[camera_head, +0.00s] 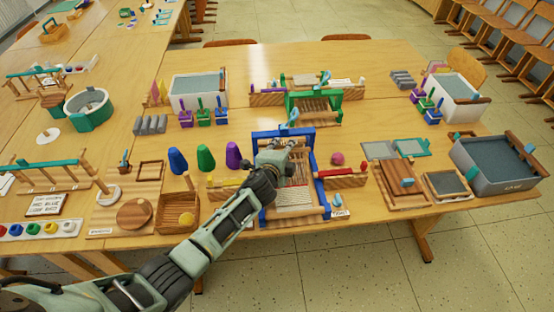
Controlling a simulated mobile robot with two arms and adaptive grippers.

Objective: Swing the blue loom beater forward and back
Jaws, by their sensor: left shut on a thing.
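The blue loom (325,190) stands on the near part of the wooden table, with pale threads (295,200) strung across its frame. Its blue beater (285,133) shows as a bar at the top of the frame. My left gripper (284,145) reaches over the loom from the lower left and is shut at the upper part, near that bar. The fingers and wrist hide much of the beater, so the exact grip point is not clear. My right gripper is not in view.
A green loom (314,104) stands behind. Blue, green and purple cones (204,157) are left of my arm, near a wooden box (177,212). A red bar rack (342,174) and pink ball (338,158) sit close right. A grey basin (490,165) stands further right.

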